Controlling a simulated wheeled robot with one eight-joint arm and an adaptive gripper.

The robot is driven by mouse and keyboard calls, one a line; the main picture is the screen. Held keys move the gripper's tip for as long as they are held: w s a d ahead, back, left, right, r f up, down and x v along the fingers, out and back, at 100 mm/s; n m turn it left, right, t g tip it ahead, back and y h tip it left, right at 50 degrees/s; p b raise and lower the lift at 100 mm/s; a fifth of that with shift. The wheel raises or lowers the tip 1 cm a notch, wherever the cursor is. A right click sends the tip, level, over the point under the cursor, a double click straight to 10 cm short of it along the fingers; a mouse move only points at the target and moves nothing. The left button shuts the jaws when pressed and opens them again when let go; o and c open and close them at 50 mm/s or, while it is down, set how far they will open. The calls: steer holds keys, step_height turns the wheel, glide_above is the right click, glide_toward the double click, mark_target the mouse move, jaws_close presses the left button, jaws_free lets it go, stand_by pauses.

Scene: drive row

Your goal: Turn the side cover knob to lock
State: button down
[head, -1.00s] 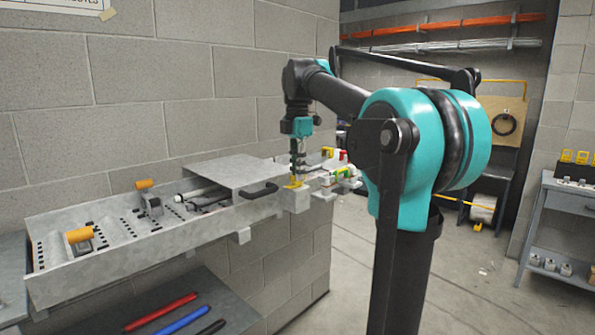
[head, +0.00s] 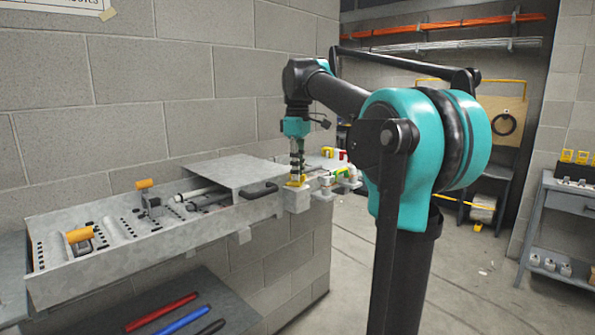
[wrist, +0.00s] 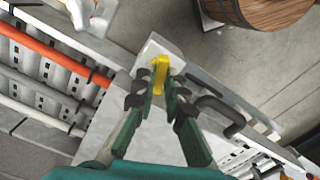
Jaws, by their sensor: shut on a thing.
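The side cover knob (wrist: 160,75) is yellow and stands on top of a light grey block at the side of the metal tray. In the wrist view my gripper (wrist: 158,84) has its dark green fingers on both sides of the knob, shut on it. In the head view my gripper (head: 297,179) points straight down at the grey block (head: 297,198), with a bit of the yellow knob showing at its tips. The fingers hide part of the knob, and I cannot tell its lock state.
The long metal tray (head: 130,255) with orange rollers runs along the wall to the left. A black handle (head: 259,191) sits close to my gripper. Colored fittings stand just right of it. A wooden drum (wrist: 265,8) is on the floor. Open floor lies at right.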

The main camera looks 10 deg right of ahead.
steer(key=shift+m, duration=2.1)
steer(key=c, duration=1.6)
jaws_free()
step_height(320, 180, up, 12)
